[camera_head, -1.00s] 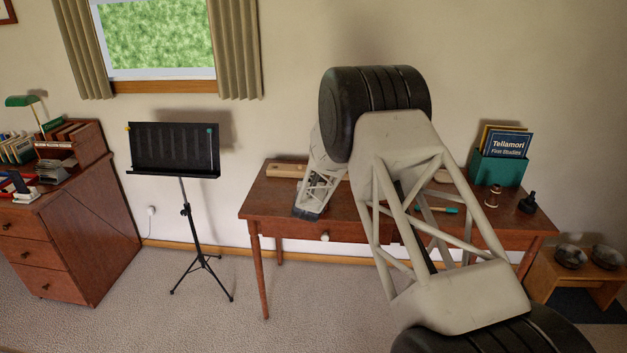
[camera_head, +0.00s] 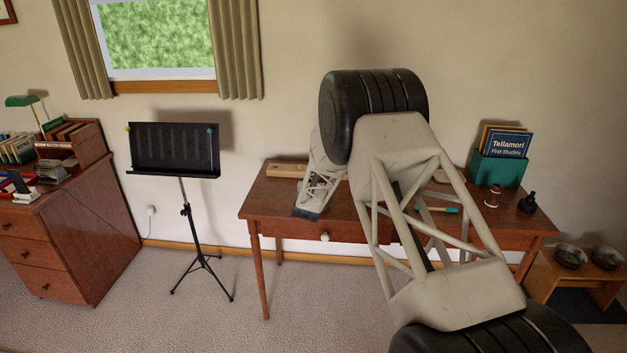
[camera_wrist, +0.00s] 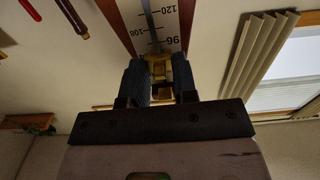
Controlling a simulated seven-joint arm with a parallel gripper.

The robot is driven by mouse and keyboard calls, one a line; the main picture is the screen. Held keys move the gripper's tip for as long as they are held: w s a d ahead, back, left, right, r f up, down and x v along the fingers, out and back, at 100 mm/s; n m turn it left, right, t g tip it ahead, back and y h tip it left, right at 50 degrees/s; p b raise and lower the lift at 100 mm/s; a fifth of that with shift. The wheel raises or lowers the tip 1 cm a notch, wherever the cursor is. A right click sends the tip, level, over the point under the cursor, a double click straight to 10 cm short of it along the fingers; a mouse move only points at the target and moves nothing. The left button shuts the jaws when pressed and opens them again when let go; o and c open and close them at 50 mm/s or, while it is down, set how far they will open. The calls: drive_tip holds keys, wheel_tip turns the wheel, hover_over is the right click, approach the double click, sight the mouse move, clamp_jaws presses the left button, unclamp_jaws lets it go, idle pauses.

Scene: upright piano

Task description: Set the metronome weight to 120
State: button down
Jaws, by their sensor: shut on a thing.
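In the wrist view, my gripper (camera_wrist: 159,76) is shut on a small brass weight (camera_wrist: 158,67), with one dark finger on each side. The weight sits on a thin metal rod (camera_wrist: 151,25) that runs up the picture along the pale scale of the metronome (camera_wrist: 170,21). The marks 120, 108 and 96 can be read. The 96 is nearest the weight, just above it in the picture; 120 is farthest, at the top edge.
In the head view, my arm reaches over a brown wooden desk (camera_head: 280,222). A green box of books (camera_head: 497,169) and a small dark object (camera_head: 527,202) stand at its right. A black music stand (camera_head: 175,150) is left of the desk, with open floor around it.

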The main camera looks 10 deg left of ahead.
wheel_tip(320, 180, down, 5)
drive_tip(key=shift+f, duration=0.1)
drive_tip(key=c, duration=1.2)
unclamp_jaws()
drive_tip(key=shift+o, duration=0.2)
drive_tip(key=shift+s, duration=0.15)
drive_tip(key=s, duration=0.7)
drive_tip(key=shift+s, duration=0.25)
